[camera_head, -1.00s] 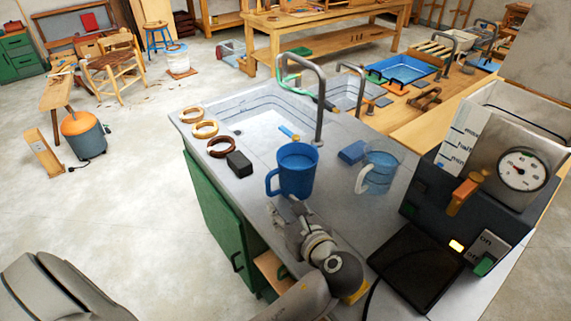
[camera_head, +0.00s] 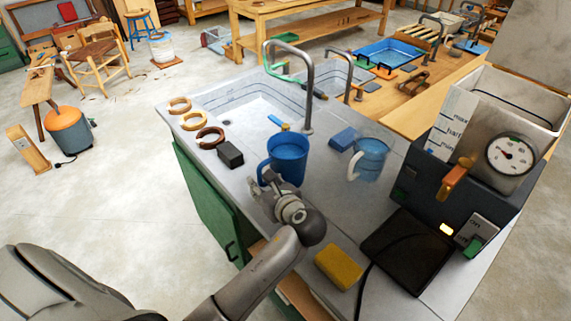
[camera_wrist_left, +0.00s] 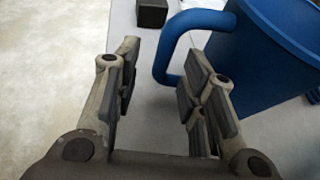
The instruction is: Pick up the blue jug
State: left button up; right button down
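The blue jug (camera_head: 288,158) stands upright on the grey counter, in front of the tap, with its handle on its left side. My left gripper (camera_head: 262,181) is close in front of the jug, at its handle side. In the left wrist view the gripper (camera_wrist_left: 158,85) is open, its two fingers apart with nothing between them. The jug (camera_wrist_left: 262,60) is at the upper right there, and its handle (camera_wrist_left: 172,55) lies just beyond the fingertips, partly behind the right finger. I cannot tell whether that finger touches it. My right gripper is not in view.
A clear jug (camera_head: 370,160) and a blue block (camera_head: 342,138) stand to the right. A dark block (camera_head: 230,154) and several rings (camera_head: 194,121) lie left. A yellow sponge (camera_head: 339,267) and a machine with a gauge (camera_head: 510,155) are at the front right.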

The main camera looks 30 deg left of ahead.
pick_arm(q)
jog(key=shift+w+a+f, duration=0.2)
jog(key=shift+w+a, duration=0.05)
jog(key=shift+a, duration=0.1)
jog(key=shift+d, duration=0.1)
jog(key=shift+c, duration=0.5)
grip_shut()
jog(key=shift+r, duration=0.15)
